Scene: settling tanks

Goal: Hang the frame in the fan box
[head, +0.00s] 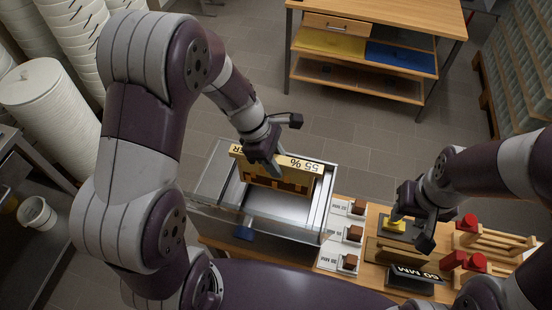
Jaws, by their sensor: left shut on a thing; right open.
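The frame (305,168) is a pale wooden piece with a top bar lettered "55 %", upside down in the head view, and dark brown parts below the bar. My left gripper (270,166) is shut on it near its top bar and covers part of the lettering. The frame is over the fan box (210,192), a metal box with clear walls and a bright floor. Its lower part appears within the box's outline; I cannot tell whether it touches the box. My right gripper (413,222) is open above the table, close to a small yellow block (394,225).
The wooden table (374,222) right of the box holds white cards with brown blocks (354,233), a "60 MM" piece (413,274) and wooden pieces with red ends (480,262). A wooden shelf bench (380,22) stands behind, with clear floor between.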

